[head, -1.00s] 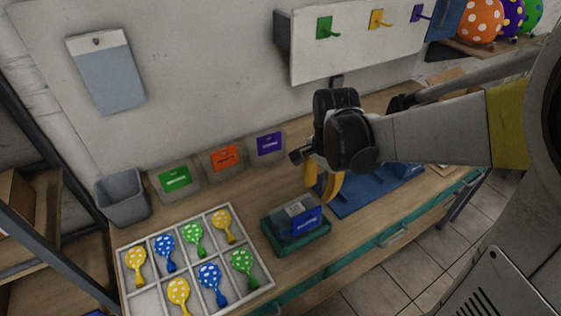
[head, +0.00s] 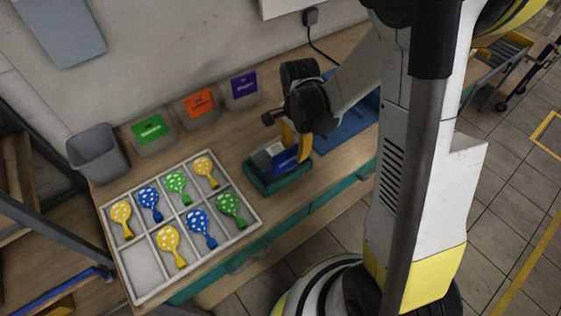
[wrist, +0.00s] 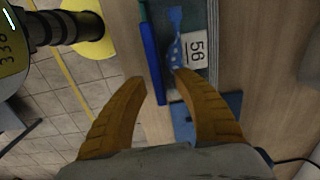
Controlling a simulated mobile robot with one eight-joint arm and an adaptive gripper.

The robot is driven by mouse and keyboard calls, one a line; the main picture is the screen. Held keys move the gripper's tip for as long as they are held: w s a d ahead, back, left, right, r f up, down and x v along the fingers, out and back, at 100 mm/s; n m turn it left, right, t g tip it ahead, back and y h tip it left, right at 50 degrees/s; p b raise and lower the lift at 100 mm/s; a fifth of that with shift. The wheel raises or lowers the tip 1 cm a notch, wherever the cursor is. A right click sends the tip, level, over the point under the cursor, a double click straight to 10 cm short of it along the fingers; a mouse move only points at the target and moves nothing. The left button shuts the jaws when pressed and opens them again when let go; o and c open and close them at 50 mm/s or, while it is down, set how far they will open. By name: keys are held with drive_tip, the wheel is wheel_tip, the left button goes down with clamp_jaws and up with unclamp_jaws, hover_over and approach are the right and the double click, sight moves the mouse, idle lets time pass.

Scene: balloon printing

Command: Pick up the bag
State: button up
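The bag (head: 286,160) has a blue header and stands in a small teal tray (head: 266,186) on the workbench. In the wrist view the blue header (wrist: 150,62) shows edge-on, beside a blue spotted balloon (wrist: 173,45) and a white card (wrist: 195,50) reading 56. My gripper (head: 303,152) is low over the tray, its yellow fingers at the bag's right end. In the wrist view my gripper (wrist: 163,80) is open, with the header's near end between its fingertips. I cannot tell whether either finger touches it.
A white divided tray (head: 253,223) of yellow, blue and green spotted balloons lies left of the teal tray. Bins with green, orange and purple labels (head: 200,105) and a grey bin (head: 98,153) line the wall. A blue mat (head: 345,135) lies to the right.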

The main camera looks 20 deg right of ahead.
drive_tip(key=shift+f, duration=0.25)
drive_tip(key=shift+s, duration=0.1)
clamp_jaws()
drive_tip(key=shift+r, duration=0.1)
